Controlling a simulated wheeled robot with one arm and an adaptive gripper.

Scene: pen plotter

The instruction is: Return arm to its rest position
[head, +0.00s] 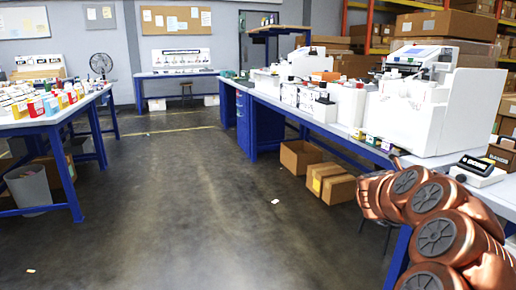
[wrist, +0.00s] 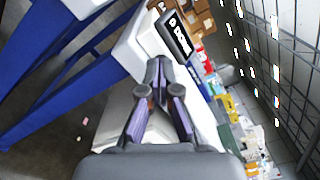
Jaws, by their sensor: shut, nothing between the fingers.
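My copper-coloured arm reaches in from the lower right of the head view, beside the right-hand bench. My gripper (wrist: 160,66) shows in the wrist view with its two fingers closed together at the tips and nothing between them. Its fingertips appear just short of a white device with a dark display (wrist: 177,33). My gripper cannot be made out in the head view.
The long bench (head: 262,94) on the right carries a large white machine (head: 413,112). Cardboard boxes (head: 331,186) stand on the floor below it. A left table (head: 62,116) holds many small coloured packs, with a bin (head: 28,188) beneath. The floor (head: 190,200) between is mostly clear.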

